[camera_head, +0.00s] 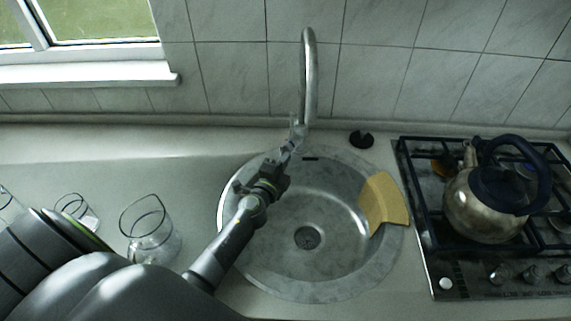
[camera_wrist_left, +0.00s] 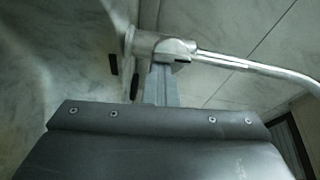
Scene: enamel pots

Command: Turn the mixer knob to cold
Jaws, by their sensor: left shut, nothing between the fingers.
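The mixer tap is a metal arched spout (camera_head: 309,75) behind the round steel sink (camera_head: 240,262) in the head view. My left arm reaches over the sink, and my left gripper (camera_head: 294,142) is shut and empty at the tap's base. In the left wrist view the closed fingers (camera_wrist_left: 164,72) are right at the tap body (camera_wrist_left: 158,46), with the spout (camera_wrist_left: 262,69) running off to the right. The fingers overlap the tap body; I cannot tell whether they touch it. The knob is partly hidden and its setting cannot be read. My right gripper is not in view.
A kettle (camera_head: 470,216) stands on the gas hob (camera_head: 436,262) at the right. A yellow cloth-like piece (camera_head: 383,203) lies over the sink's right rim. A glass jug (camera_head: 150,238) and a glass (camera_head: 80,213) stand on the left counter. A small black disc (camera_head: 361,139) lies right of the tap.

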